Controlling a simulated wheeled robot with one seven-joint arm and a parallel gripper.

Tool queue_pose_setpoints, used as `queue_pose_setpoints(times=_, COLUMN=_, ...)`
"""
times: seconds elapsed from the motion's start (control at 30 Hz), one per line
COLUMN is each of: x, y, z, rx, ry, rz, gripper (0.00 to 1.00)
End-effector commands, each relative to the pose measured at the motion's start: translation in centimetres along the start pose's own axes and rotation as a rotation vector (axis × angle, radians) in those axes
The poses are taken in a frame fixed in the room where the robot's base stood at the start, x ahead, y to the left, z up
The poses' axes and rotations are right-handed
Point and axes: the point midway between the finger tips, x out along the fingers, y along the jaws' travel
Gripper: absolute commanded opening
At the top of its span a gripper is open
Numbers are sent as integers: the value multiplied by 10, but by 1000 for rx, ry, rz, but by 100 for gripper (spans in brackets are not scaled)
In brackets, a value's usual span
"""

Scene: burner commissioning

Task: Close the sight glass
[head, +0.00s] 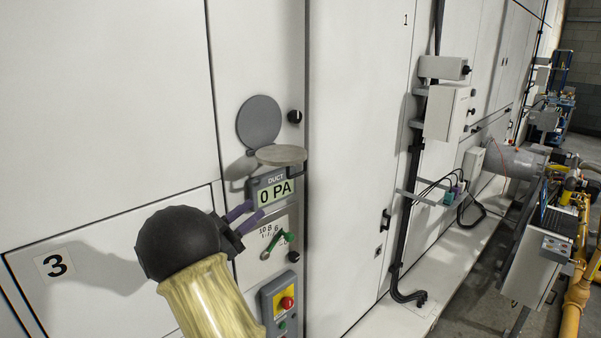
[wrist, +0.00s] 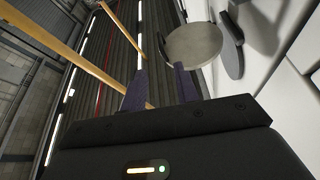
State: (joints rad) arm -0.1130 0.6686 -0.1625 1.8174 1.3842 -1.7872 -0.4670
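The sight glass shows in the head view as a flat grey disc (head: 259,121) on the white panel. A paler round cover plate (head: 281,155) stands out from the panel just below it, swung away from the disc, on a small dark bracket. In the wrist view the pale plate (wrist: 193,45) is ahead of the fingertips, with the dark disc (wrist: 230,47) beside it on the wall. My gripper (head: 247,213) is below and left of the plate, its purple fingers apart with nothing between them. The fingers (wrist: 160,85) are apart from the plate.
A duct display reading 0 PA (head: 273,191) sits right behind my fingers. Below it are a green-handled lever (head: 278,242) and a red stop button (head: 287,303). A black knob (head: 294,116) is right of the disc. Space left of the plate is clear.

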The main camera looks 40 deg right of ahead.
Motion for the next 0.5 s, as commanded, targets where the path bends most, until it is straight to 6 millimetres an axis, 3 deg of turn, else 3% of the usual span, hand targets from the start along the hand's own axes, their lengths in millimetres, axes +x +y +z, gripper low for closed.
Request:
queue_pose_setpoints(times=0.17, x=19, y=0, z=-2, rx=-1, ry=1, rz=4, gripper=31)
queue_pose_setpoints(times=0.5, x=78, y=0, z=-3, rx=0, ry=1, rz=3, gripper=31)
